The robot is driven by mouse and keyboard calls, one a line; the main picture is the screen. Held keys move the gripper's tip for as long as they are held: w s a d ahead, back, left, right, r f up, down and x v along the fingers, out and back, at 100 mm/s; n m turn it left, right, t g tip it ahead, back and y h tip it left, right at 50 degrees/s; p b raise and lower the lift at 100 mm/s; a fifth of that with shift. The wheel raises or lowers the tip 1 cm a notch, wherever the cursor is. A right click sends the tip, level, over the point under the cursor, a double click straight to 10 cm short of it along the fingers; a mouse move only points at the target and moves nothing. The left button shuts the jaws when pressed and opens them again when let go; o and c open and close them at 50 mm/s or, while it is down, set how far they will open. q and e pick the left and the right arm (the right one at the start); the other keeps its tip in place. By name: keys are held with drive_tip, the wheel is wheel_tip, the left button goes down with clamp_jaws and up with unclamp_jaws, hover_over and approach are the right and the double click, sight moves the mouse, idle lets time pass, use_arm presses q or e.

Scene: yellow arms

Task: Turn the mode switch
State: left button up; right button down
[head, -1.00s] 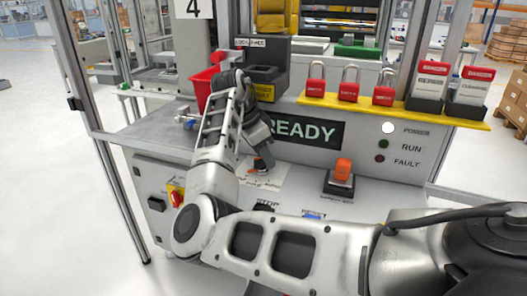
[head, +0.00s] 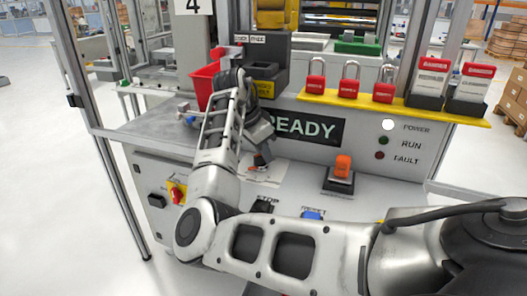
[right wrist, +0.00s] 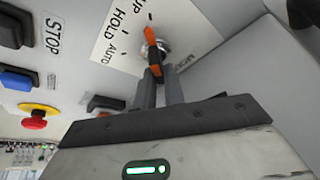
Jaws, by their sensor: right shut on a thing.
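The mode switch (right wrist: 152,52) is an orange and black handle on a round metal base, on a white label plate (right wrist: 110,48). The plate reads AUTO, HOLD and a word ending in UP. The handle's orange end lies towards the word ending in UP. My right gripper (right wrist: 158,78) is shut on the handle, a finger on each side. In the head view the right gripper (head: 263,158) reaches down to the sloped panel, and my arm hides much of the switch. My left gripper is out of view.
STOP (head: 264,205) and RESET (head: 313,215) buttons sit in front of the switch, and an orange-topped switch (head: 342,167) to its right. A red emergency button (right wrist: 33,120) shows in the wrist view. Red padlocks (head: 349,88) stand on a yellow shelf (head: 400,109). The display reads READY.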

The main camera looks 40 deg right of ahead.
drive_tip(key=n+t, duration=0.1)
drive_tip(key=n, duration=0.3)
drive_tip(key=shift+t, duration=0.3)
drive_tip(key=shift+w+n+t, duration=0.15)
drive_tip(key=shift+n+t, duration=0.35)
drive_tip(key=shift+n, duration=1.1)
drive_tip(key=shift+n+y, duration=0.3)
drive_tip(key=c, duration=1.5)
unclamp_jaws()
drive_tip(key=shift+a, duration=0.1)
drive_tip(key=shift+r, duration=0.1)
drive_tip(key=v, duration=1.5)
drive_tip(key=shift+s+a+r, duration=0.25)
drive_tip(key=shift+r, duration=0.05)
